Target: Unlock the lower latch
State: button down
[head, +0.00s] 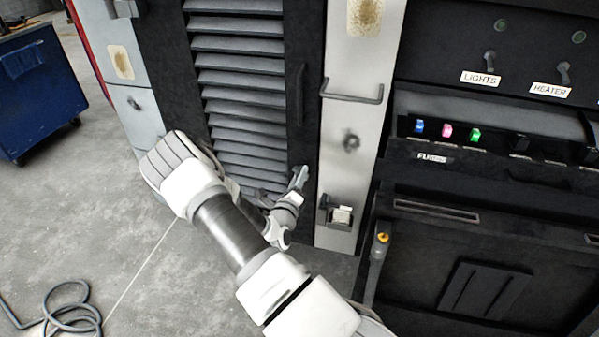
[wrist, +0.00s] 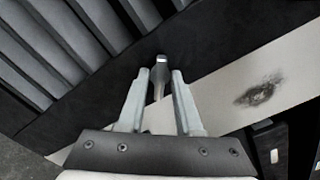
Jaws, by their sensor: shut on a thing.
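The lower latch (wrist: 160,66) is a small grey lever on the dark edge strip of a black louvered door (head: 243,75). In the wrist view it stands between the two pale fingers of my gripper (wrist: 160,76), which is shut on it. The louvers also show at the upper left of the wrist view. In the head view my gripper (head: 299,179) reaches the lower right edge of the door, beside the pale post (head: 349,140). There the fingers mostly hide the latch, and I cannot tell its exact turn.
A bar handle (head: 352,95) sticks out from the post, with a small bracket box (head: 339,214) lower down. A dark vertical handle (head: 299,94) is on the door above my gripper. A fuse panel (head: 470,160) is at right. Open floor (head: 90,190) lies left, with a coiled cable (head: 72,306).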

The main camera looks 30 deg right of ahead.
jog(key=shift+m+p, duration=1.45)
jog(key=shift+m, duration=3.65)
jog(key=c, duration=0.6)
grip_release()
jog(key=p+v, duration=0.1)
jog(key=v, duration=1.6)
jog(key=shift+s+a, duration=0.15)
